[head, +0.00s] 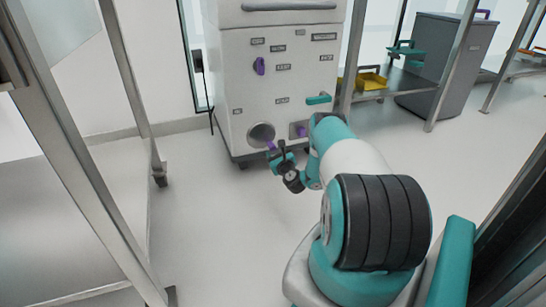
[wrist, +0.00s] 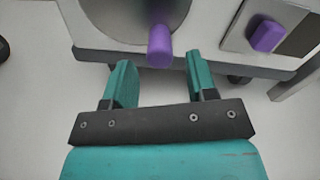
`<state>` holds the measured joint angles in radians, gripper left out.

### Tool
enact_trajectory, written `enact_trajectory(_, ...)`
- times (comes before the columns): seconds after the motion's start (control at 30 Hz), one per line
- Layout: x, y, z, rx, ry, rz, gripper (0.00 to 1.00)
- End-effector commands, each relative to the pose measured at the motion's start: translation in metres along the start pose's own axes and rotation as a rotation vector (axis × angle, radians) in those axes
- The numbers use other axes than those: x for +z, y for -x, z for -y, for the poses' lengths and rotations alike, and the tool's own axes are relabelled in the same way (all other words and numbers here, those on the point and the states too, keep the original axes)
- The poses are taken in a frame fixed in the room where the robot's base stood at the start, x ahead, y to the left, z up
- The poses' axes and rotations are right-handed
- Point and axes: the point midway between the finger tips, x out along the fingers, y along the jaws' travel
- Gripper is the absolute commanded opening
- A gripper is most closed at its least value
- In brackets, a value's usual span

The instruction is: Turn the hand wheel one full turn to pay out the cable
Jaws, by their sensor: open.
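The hand wheel (head: 260,132) is a grey disc low on the front of a white cabinet, with a purple handle (head: 270,145) at its lower right. In the wrist view the wheel (wrist: 125,12) is cut off by the top edge, and its purple handle (wrist: 160,46) points towards me. My gripper (head: 280,158) is just in front of the handle. In the wrist view my gripper (wrist: 157,64) is open, with teal fingers either side of the handle's line and gaps on both sides. I cannot tell whether the handle's end reaches between the fingertips. No cable is visible.
Right of the wheel is a purple knob (wrist: 265,34) on a square plate. Higher on the cabinet (head: 235,90) are another purple knob (head: 259,66) and a teal handle (head: 318,99). A metal-framed rack stands at left, shelving with a yellow bin (head: 371,81) at right. The floor between is clear.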

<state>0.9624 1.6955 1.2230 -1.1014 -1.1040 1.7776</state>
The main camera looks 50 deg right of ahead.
Motion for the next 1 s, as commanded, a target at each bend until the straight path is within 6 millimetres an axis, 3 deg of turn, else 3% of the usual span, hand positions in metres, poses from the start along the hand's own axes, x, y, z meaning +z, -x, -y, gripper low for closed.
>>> enact_trajectory(0.23, -0.001, -0.03, -0.001, 0.001, 0.002, 0.003, 0.52)
enact_trajectory(0.63, 0.001, -0.036, 0.001, -0.001, -0.001, 0.001, 0.52)
enact_trajectory(0.87, 0.001, -0.036, 0.001, -0.001, -0.001, 0.001, 0.03)
enact_trajectory(1.0, 0.001, -0.036, 0.001, -0.002, 0.001, 0.0, 0.03)
